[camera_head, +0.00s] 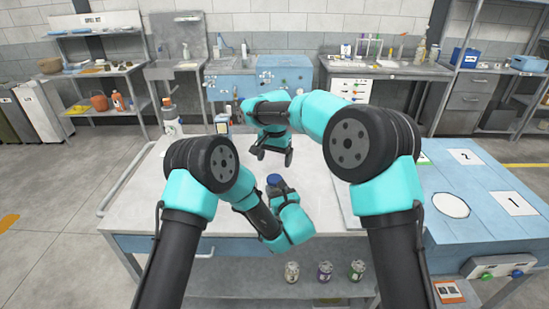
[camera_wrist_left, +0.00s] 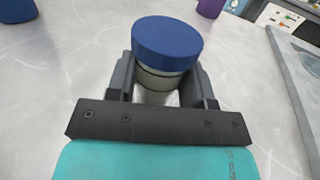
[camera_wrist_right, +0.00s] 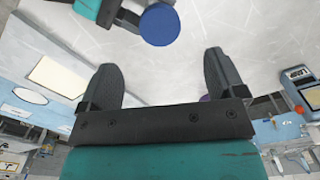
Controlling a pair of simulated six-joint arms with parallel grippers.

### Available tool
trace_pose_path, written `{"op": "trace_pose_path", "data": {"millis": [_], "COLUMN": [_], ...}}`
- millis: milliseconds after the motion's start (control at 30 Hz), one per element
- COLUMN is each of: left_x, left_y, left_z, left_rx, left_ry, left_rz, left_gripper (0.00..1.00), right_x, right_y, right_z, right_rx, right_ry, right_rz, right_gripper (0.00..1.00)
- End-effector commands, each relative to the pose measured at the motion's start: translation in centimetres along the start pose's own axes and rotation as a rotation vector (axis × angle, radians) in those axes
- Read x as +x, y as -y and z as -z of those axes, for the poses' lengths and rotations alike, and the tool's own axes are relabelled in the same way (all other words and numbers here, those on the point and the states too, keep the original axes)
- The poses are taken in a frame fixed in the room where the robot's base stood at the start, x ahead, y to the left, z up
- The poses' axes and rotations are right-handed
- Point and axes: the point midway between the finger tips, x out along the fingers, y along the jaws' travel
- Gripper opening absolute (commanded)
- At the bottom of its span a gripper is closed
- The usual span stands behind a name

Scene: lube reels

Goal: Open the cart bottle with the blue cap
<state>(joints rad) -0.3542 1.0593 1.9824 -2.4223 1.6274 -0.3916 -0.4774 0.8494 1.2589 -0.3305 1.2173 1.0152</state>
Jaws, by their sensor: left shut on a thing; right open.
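The bottle with the blue cap (camera_head: 274,180) stands on the pale cart top (camera_head: 140,205). In the left wrist view, the round blue cap (camera_wrist_left: 167,45) sits on a pale bottle body (camera_wrist_left: 158,80), between the fingers. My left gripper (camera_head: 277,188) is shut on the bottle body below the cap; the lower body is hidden. My right gripper (camera_head: 273,156) is open and empty, behind the bottle and apart from it. In the right wrist view the cap (camera_wrist_right: 160,25) shows beyond the open fingers (camera_wrist_right: 160,85). The cap appears to be on the bottle.
A purple object (camera_wrist_left: 210,7) and another blue object (camera_wrist_left: 17,10) show in the left wrist view. A blue table (camera_head: 480,235) adjoins at right. Several cans (camera_head: 325,271) stand below.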

Motion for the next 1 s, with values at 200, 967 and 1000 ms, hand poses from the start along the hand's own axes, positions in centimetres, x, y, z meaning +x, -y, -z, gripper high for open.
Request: {"op": "trace_pose_path", "data": {"millis": [200,967,1000], "left_x": [0.0,0.0,0.0], "left_y": [0.0,0.0,0.0], "left_z": [0.0,0.0,0.0], "left_rx": [0.0,0.0,0.0], "left_ry": [0.0,0.0,0.0], "left_rz": [0.0,0.0,0.0], "left_gripper": [0.0,0.0,0.0], "right_x": [1.4,8.0,8.0], "right_y": [-0.1,0.0,0.0], "right_z": [0.0,0.0,0.0], "right_rx": [-0.001,-0.001,-0.001], "right_ry": [0.001,-0.001,-0.001], "right_rz": [-0.002,0.0,0.0], "right_gripper": [0.89,0.89,0.89]}}
